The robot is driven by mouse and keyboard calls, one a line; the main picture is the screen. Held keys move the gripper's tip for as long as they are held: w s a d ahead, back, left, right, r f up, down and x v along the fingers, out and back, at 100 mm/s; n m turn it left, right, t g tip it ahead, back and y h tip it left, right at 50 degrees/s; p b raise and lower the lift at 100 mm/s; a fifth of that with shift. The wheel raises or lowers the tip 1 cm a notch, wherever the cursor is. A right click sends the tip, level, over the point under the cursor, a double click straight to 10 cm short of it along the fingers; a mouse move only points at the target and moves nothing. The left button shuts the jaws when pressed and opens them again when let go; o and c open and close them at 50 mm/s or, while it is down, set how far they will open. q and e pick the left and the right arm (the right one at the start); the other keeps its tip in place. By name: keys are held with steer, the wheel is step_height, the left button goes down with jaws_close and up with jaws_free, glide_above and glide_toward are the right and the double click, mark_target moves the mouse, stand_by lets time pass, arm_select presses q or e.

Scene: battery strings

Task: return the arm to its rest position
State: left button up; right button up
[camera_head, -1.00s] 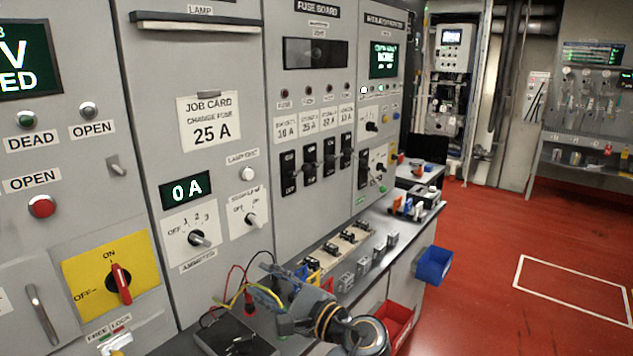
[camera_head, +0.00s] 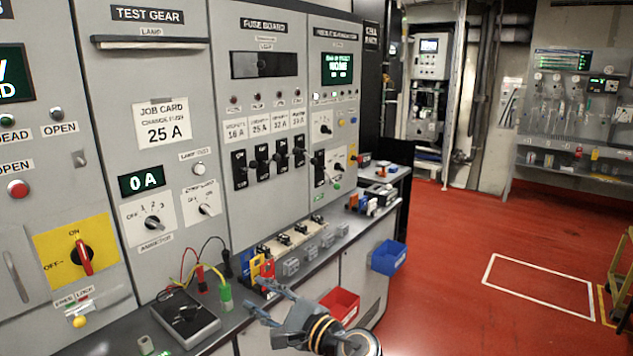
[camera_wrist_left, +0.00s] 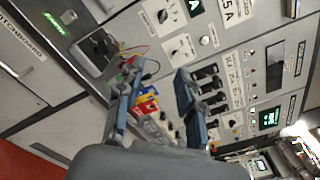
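My left gripper (camera_head: 257,294) is in the lower middle of the head view, in front of the bench edge. Its two grey-blue fingers are spread. In the left wrist view the fingers (camera_wrist_left: 156,72) stand apart with nothing held between them. The grey bench (camera_head: 215,335) with a dark meter (camera_head: 185,318) and its coloured leads lies left of the gripper. My right arm and gripper do not show.
Grey panels (camera_head: 190,95) with switches and a yellow rotary-switch plate (camera_head: 48,262) stand behind the bench. A red bin (camera_head: 340,304) and a blue bin (camera_head: 389,257) hang on the bench front. The red floor (camera_head: 450,300) at right is open.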

arm_select(q)
step_height(320, 180, down, 22)
steer(key=w+a+f+m+g+h, duration=0.1)
steer(key=a+m+h, duration=0.15)
steer(key=h, duration=0.25)
steer(key=s+a+f+n+g+h, duration=0.1)
steer(key=s+f+g+h, duration=0.1)
steer(key=s+f, duration=0.65)
steer(key=s+a+f+n+g+h, duration=0.2)
steer(key=s+f, duration=0.1)
steer(key=f, duration=1.1)
steer(key=s+a+f+n+g+h, duration=0.3)
steer(key=s+f+n+g, duration=0.15)
steer(key=s+f, duration=1.3)
steer(key=s+a+f+n, duration=0.1)
steer(key=s+n, duration=0.2)
steer(key=s, duration=0.5)
steer(key=s+a+f+n+h, duration=0.1)
steer(key=s+a+f+n, duration=0.1)
steer(key=s, duration=0.6)
steer(key=s+a+f+n, duration=0.2)
steer(key=s+n, duration=0.2)
steer(key=s, duration=0.4)
steer(key=shift+a+g+h, duration=0.2)
steer(key=shift+g+h, duration=0.15)
steer(key=shift+h, duration=0.05)
